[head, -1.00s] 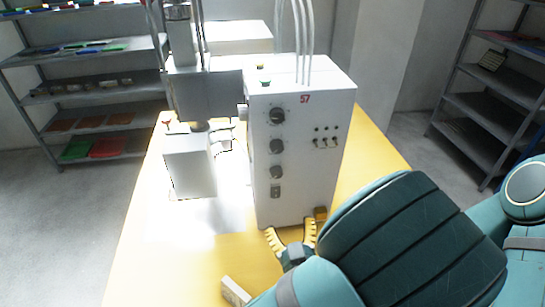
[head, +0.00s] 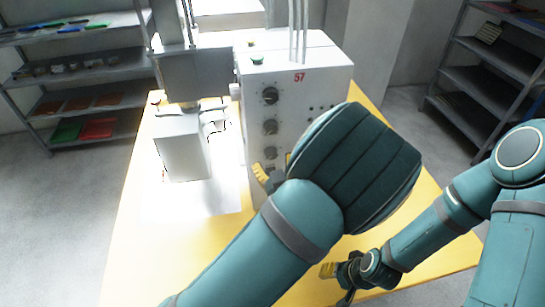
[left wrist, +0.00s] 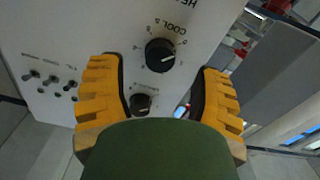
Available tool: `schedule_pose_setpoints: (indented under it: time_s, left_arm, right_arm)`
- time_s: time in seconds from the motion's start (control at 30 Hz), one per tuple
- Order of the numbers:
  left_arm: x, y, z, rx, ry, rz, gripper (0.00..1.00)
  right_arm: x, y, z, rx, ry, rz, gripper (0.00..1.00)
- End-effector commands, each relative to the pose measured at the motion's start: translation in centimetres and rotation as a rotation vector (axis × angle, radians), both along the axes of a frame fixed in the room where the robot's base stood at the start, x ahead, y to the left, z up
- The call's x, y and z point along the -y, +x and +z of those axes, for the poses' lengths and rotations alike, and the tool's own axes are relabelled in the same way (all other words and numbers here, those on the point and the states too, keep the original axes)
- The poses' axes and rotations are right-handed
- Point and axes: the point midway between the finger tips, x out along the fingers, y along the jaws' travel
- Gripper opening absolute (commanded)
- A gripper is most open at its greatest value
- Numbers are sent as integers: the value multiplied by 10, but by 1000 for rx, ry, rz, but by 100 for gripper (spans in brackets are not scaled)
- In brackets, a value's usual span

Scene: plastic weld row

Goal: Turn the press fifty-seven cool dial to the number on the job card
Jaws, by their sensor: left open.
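The white press (head: 300,75) marked 57 has a column of dark dials on its front. The cool dial (left wrist: 160,55), labelled COOL S, is a dark knob with a light mark towards its right side in the left wrist view. By the order of the labels, it is the middle dial (head: 270,127) in the head view. My left gripper (head: 274,170) is open below that dial, close to the press front. Its yellow fingers (left wrist: 157,95) spread on either side of the dials, touching none that I can see. My right gripper (head: 338,272) is low, partly hidden. I make out no job card.
A white block (head: 182,150) stands under the press head. The yellow table (head: 130,240) is clear at front left. Shelves (head: 70,75) stand at both sides.

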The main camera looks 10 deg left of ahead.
Motion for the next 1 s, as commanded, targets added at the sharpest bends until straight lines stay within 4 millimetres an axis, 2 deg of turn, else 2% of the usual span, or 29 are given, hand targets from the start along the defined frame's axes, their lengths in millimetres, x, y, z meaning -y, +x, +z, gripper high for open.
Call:
schedule_pose_setpoints:
  time_s: [0.2, 0.57, 0.6, 0.73, 0.77, 1.0]
  left_arm:
    - [-8, 19, 0, 0, -1, 1, 65]
    - [-9, 21, 0, -1, 0, 0, 63]
    - [-9, 21, 0, -1, 0, 0, 49]
    - [-9, 21, 0, -1, 0, 0, 3]
    - [-9, 21, 0, -1, 0, 0, 0]
    - [-9, 21, 0, 0, -1, 0, 0]
  right_arm:
    - [0, 0, 1, 0, 1, 0, 47]
    - [0, 0, 1, 0, 1, 0, 47]
    - [0, 0, 1, 0, 1, 0, 47]
    - [0, 0, 1, 0, 1, 0, 47]
    - [0, 0, 1, 0, 0, 0, 47]
    - [0, 0, 1, 0, 0, 0, 47]
